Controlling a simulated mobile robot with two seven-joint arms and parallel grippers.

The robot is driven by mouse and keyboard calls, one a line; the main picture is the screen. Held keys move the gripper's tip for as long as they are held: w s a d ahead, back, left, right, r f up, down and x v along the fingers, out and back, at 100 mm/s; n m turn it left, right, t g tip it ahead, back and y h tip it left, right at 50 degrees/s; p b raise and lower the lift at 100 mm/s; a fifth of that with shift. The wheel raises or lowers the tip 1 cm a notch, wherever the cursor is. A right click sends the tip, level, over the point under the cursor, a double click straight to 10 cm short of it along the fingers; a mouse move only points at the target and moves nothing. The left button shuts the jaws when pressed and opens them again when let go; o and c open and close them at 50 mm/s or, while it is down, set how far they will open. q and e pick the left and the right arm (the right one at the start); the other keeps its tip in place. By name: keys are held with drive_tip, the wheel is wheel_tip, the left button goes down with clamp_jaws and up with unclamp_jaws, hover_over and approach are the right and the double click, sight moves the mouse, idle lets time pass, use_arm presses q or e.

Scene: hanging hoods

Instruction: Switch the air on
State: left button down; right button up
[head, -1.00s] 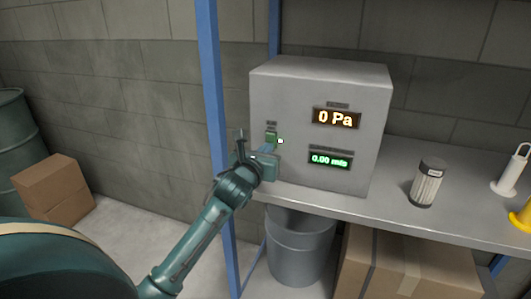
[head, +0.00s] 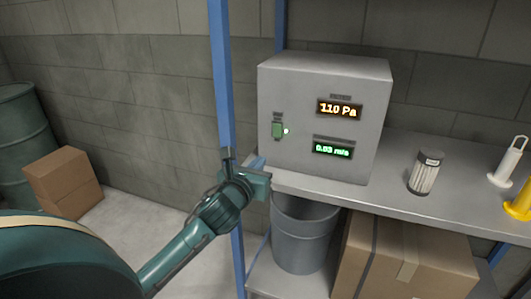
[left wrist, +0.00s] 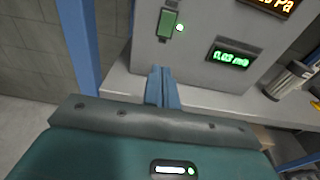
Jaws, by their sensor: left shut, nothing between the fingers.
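A grey control box (head: 300,85) stands on the metal shelf. On its front is a green switch (head: 278,128) with a lit green light beside it. The upper orange display (head: 339,109) reads 110 Pa and the lower green display (head: 333,148) reads about 0.03 m/s. My left gripper (head: 258,162) is below and in front of the switch, apart from it, near the shelf's front left corner. In the left wrist view its blue fingers (left wrist: 162,88) are together and empty, below the switch (left wrist: 167,24). My right gripper is not in view.
A blue upright post (head: 222,90) stands just left of the box. On the shelf (head: 385,200) are a dark-topped canister (head: 427,172), a white-handled item (head: 508,162) and a yellow item (head: 520,203). A grey bin (head: 302,235) and cardboard box (head: 400,260) sit below.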

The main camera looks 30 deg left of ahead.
use_arm(q)
drive_tip(key=shift+f+v, duration=0.15)
drive_tip(key=shift+v, duration=0.8)
drive_tip(key=shift+f+v, duration=0.1)
drive_tip(key=shift+v, duration=0.9)
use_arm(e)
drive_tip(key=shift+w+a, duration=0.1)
use_arm(q)
drive_tip(key=s+d+f+n+g+h+p, duration=0.2)
drive_tip(key=s+d+f+n, duration=0.7)
drive_tip(key=n, duration=0.6)
drive_tip(key=s+d+f+n+g+h+p, duration=0.3)
drive_tip(key=s+d+f+n, duration=0.6)
drive_tip(key=n, duration=0.6)
wheel_tip(320, 180, down, 3)
drive_tip(key=shift+s+d+r+g+h, duration=0.15)
drive_tip(key=shift+d+g+h, duration=0.35)
drive_tip(key=shift+d+h, duration=0.55)
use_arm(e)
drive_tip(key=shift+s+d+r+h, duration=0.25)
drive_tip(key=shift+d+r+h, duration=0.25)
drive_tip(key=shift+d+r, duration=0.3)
